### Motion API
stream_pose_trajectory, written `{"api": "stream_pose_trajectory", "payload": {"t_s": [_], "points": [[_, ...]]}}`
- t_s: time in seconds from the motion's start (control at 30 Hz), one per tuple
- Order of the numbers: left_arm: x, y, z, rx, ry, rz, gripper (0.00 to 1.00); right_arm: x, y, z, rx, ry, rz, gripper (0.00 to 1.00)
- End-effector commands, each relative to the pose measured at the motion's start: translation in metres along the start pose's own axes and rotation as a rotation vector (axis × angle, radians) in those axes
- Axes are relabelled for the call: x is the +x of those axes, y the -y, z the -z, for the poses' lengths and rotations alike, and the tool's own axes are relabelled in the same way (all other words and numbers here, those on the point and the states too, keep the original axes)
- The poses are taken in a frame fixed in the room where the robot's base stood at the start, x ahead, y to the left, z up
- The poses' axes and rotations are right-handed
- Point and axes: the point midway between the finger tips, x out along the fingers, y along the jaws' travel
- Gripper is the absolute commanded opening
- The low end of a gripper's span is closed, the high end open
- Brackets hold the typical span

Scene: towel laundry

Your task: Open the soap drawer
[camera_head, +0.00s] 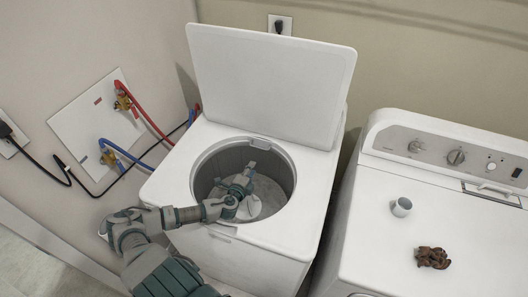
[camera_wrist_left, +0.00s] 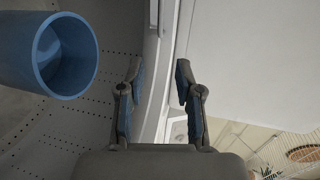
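A white top-loading washer (camera_head: 250,245) stands with its lid (camera_head: 270,85) raised. My left arm reaches over the washer's front left, and my left gripper (camera_head: 250,172) is over the round drum opening. In the left wrist view the two fingers of this gripper (camera_wrist_left: 157,80) stand apart with nothing held. The washer's pale rim shows behind and between them. A small pale fitting (camera_head: 222,236) is on the washer's front top edge; I cannot tell whether it is the soap drawer. My right gripper is not in view.
A blue hollow cylinder (camera_wrist_left: 62,60) is left of the fingers, against the perforated drum wall (camera_wrist_left: 75,125). A second white machine (camera_head: 440,235) stands at the right, with a grey cup (camera_head: 401,207) and a brown object (camera_head: 433,257) on top. Red and blue hoses are on the left wall.

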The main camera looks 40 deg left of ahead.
Motion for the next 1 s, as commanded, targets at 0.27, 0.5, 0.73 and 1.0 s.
{"api": "stream_pose_trajectory", "payload": {"t_s": [0.27, 0.5, 0.73, 1.0], "points": [[0.068, 0.0, -0.001, -0.006, 0.002, 0.002, 0.35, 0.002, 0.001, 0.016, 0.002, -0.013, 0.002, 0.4], [0.119, -0.001, -0.001, -0.005, 0.002, 0.001, 0.35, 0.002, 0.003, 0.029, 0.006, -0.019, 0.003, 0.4], [0.143, -0.001, -0.001, -0.002, 0.002, -0.001, 0.35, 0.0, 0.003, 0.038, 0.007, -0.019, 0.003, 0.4], [0.147, -0.001, 0.0, -0.002, 0.0, -0.001, 0.35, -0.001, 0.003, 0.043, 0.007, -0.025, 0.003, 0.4]]}}
